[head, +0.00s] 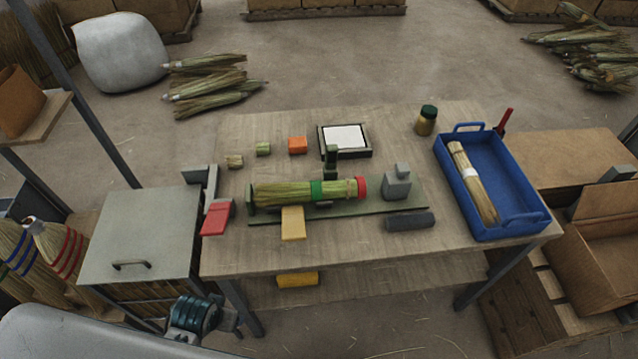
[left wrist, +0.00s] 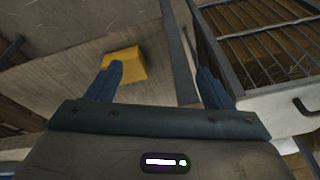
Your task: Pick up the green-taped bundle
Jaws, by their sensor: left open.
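The green-taped bundle (head: 285,193) is a sheaf of pale straw lying flat, left to right, on a long green fixture (head: 400,211) on the workbench. A green tape band (head: 317,190) wraps its middle and a red ring (head: 360,187) is at its right end. A dark green post stands right behind it. My left gripper (left wrist: 160,75) is open and empty in the left wrist view, low by the cabinet and away from the bundle. The bundle does not show in that view. My right gripper is not in view.
A grey-topped cabinet (head: 140,235) stands left of the workbench (head: 350,253). A blue tray (head: 512,195) with a white-banded bundle (head: 465,175) is at the right. A yellow block (head: 292,223) and a red block (head: 216,218) sit near the bundle. Another yellow block (head: 297,279) is lower down.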

